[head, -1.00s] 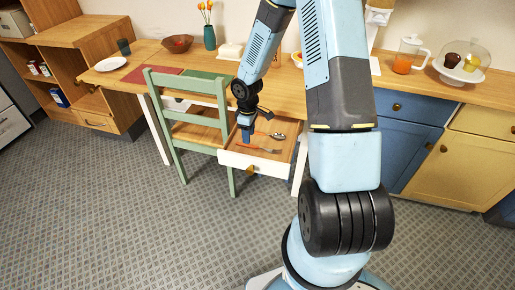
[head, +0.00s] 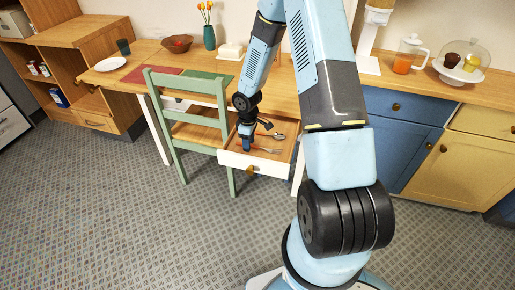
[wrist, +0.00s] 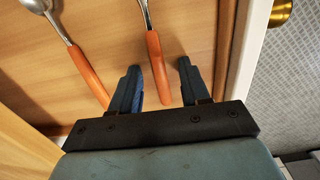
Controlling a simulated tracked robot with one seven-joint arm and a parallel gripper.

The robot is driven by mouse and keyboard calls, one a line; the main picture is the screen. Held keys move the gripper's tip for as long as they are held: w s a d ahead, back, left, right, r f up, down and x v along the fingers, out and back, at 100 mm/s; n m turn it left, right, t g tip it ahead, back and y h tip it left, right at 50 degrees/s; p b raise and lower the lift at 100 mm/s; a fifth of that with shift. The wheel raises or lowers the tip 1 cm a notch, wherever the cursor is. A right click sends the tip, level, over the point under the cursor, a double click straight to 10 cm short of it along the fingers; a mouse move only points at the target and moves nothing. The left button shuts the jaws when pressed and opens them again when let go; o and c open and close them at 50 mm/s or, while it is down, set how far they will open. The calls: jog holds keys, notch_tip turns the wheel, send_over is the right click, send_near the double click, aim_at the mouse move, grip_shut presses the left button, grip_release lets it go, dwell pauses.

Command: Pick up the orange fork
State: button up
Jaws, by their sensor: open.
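The orange fork (wrist: 156,62) lies in the open drawer, its orange handle pointing toward my gripper and its metal neck leaving the top of the wrist view. Its metal end shows small in the head view (head: 269,150). My gripper (wrist: 159,67) is open, one blue finger on each side of the handle's end in the wrist view. I cannot tell whether the fingers are down at the handle's height. In the head view my gripper (head: 247,143) reaches down into the drawer.
A spoon (wrist: 84,72) with an orange handle lies left of the fork, close to the left finger. The drawer's white front (head: 270,165) with its brass knob (wrist: 282,10) is on the right in the wrist view. A green chair (head: 190,125) stands left of the drawer.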

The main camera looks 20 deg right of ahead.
jog(key=shift+c, duration=0.4)
grip_shut()
